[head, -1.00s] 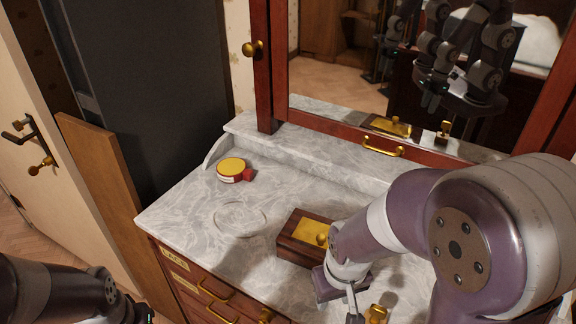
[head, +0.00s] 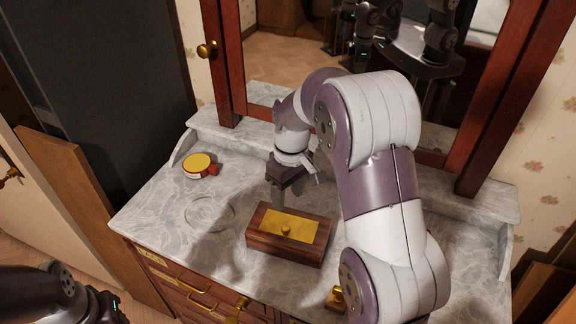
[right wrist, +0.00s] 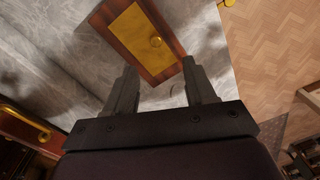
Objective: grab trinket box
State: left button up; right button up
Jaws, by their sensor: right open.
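The trinket box (head: 289,234) is a dark wooden box with a gold lid panel and a small round gold knob. It sits on the grey marble dresser top (head: 180,232). My right gripper (head: 278,205) points down just behind the box's far left part. In the right wrist view, the box (right wrist: 145,40) lies beyond the two fingers of the open, empty gripper (right wrist: 165,82), and I cannot tell whether they touch it. My left arm shows at the lower left, but its fingers cannot be made out.
A round red and yellow tin (head: 198,165) stands at the back left of the dresser. A small gold-and-wood object (head: 337,299) is at the front, beside my right arm. A mirror in a red wooden frame (head: 231,70) rises behind.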

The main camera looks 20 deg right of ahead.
aim_at(285, 227)
pick_arm(q)
jog(key=shift+s+r, duration=0.15)
jog(key=shift+r, duration=0.25)
pick_arm(e)
jog(key=shift+w+d+r+n, duration=0.3)
jog(key=shift+w+d+r, duration=0.1)
jog(key=shift+w+r, duration=0.15)
jog(key=shift+a, duration=0.1)
pick_arm(q)
notch_tip(285, 227, up, 3)
jog(key=p, duration=0.2)
jog(key=shift+f+p, duration=0.15)
jog(key=shift+p, duration=0.2)
pick_arm(e)
jog(key=f, duration=0.8)
jog(key=a+f, duration=0.1)
jog(key=f, duration=0.3)
jog(key=shift+s+f, duration=0.2)
jog(key=shift+f, duration=0.15)
grip_shut()
